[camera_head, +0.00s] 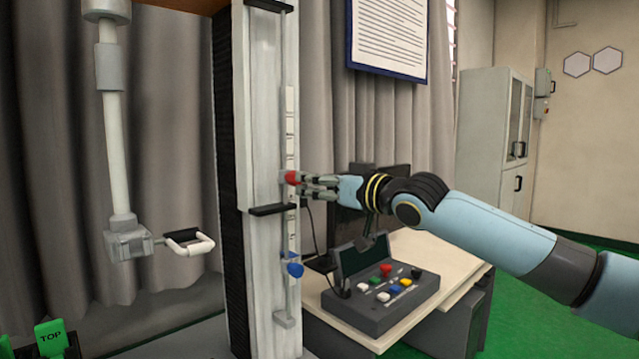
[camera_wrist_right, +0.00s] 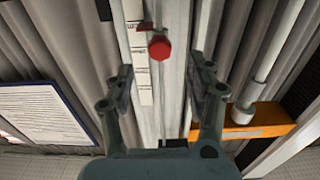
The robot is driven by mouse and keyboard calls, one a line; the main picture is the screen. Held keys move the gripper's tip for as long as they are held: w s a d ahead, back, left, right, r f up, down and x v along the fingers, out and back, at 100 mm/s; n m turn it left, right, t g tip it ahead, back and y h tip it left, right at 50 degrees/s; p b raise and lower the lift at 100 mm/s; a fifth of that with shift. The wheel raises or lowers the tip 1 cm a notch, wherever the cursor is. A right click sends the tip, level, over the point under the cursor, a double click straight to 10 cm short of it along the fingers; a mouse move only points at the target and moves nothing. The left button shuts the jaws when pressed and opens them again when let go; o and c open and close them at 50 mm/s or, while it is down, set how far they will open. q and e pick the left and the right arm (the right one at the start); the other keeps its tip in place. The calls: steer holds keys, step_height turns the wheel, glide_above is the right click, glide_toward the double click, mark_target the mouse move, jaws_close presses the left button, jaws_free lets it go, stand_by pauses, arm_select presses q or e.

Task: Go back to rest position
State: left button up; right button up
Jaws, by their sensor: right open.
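My right gripper (camera_head: 312,185) reaches in from the right to the front of the drop tower (camera_head: 262,120). Its fingers are open. A red knob (camera_head: 291,177) on the tower's slim rail lies at the fingertips. In the right wrist view the red knob (camera_wrist_right: 160,47) shows beyond and between the two spread fingers of the right gripper (camera_wrist_right: 165,75), and neither finger touches it in that view. A blue knob (camera_head: 294,270) sits lower on the same rail. My left gripper is in neither view.
A control box (camera_head: 380,300) with coloured buttons stands on the desk (camera_head: 450,252) below my right arm, with a dark monitor behind. A pale hanging column (camera_head: 115,150) with a white handle is left of the tower. Green floor is open at right.

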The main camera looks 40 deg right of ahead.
stand_by(0.3)
steer(key=s+d+f+m+g+h+b, duration=0.1)
steer(key=s+f+m+g, duration=0.1)
steer(key=f, duration=1.2)
steer(key=s+d+f+m+g+h+b, duration=0.1)
steer(key=s+f+m+g+b, duration=0.15)
steer(key=f, duration=1.05)
steer(key=s+a+f+g, duration=0.1)
steer(key=s+f+g, duration=0.1)
steer(key=s+f, duration=0.45)
steer(key=s+f+g+h+b, duration=0.1)
steer(key=s+f, duration=0.2)
steer(key=f, duration=0.7)
steer(key=s+a+f+g, duration=0.15)
steer(key=s+f, duration=0.25)
steer(key=f, duration=0.4)
steer(key=s+a+f+g+b, duration=0.1)
steer(key=s+a+f+g, duration=0.3)
steer(key=s+f, duration=1.05)
steer(key=s+a+f+n+g, duration=0.1)
steer(key=s+a+f, duration=0.1)
steer(key=s, duration=0.6)
steer(key=s+a+f+n+g, duration=0.1)
steer(key=s+f, duration=0.3)
steer(key=s, duration=0.4)
steer(key=s+a+f+n+g, duration=0.2)
steer(key=s+a+f, duration=0.1)
steer(key=s, duration=0.5)
steer(key=shift+a+y+b, duration=0.3)
steer(key=shift+a+b, duration=0.05)
